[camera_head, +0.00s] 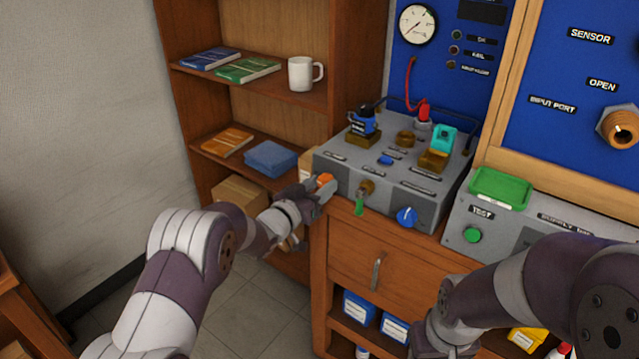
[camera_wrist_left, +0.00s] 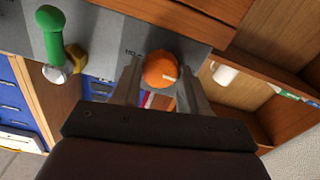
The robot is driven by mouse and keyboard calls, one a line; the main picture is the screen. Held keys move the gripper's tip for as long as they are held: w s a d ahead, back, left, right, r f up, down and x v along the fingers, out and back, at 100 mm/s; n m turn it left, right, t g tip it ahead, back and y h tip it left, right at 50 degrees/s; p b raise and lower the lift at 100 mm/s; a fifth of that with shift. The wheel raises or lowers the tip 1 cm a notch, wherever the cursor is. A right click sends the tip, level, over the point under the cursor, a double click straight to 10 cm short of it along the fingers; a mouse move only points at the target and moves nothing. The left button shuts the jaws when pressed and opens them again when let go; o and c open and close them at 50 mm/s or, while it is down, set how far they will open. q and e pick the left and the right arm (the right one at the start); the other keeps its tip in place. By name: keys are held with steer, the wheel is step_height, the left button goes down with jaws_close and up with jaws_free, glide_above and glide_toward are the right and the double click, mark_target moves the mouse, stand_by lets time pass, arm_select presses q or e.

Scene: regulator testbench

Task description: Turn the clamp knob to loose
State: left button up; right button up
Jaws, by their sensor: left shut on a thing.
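An orange round knob (camera_head: 325,180) sits on the front face of the grey test unit (camera_head: 334,164), at its left end. In the left wrist view the orange knob (camera_wrist_left: 160,71) carries a short white mark; part of its label is covered. My left gripper (camera_head: 319,188) reaches the knob from the left. In the left wrist view my left gripper's fingers (camera_wrist_left: 160,78) stand on either side of the knob, shut on it. My right arm comes in at the lower right, and its gripper is out of the picture.
A green-handled lever (camera_head: 359,207) on a brass fitting hangs close to the right of the orange knob. A blue knob (camera_head: 407,216) is farther right. A wooden shelf (camera_head: 250,84) with books and a white mug (camera_head: 304,73) stands behind and left.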

arm_select(q)
steer(key=shift+f+n, duration=0.1)
steer(key=shift+n, duration=0.2)
stand_by(0.4)
steer(key=o, duration=1.1)
steer(key=shift+c, duration=0.2)
steer(key=v, duration=1.2)
steer(key=shift+s+a, duration=0.2)
steer(key=shift+s, duration=0.15)
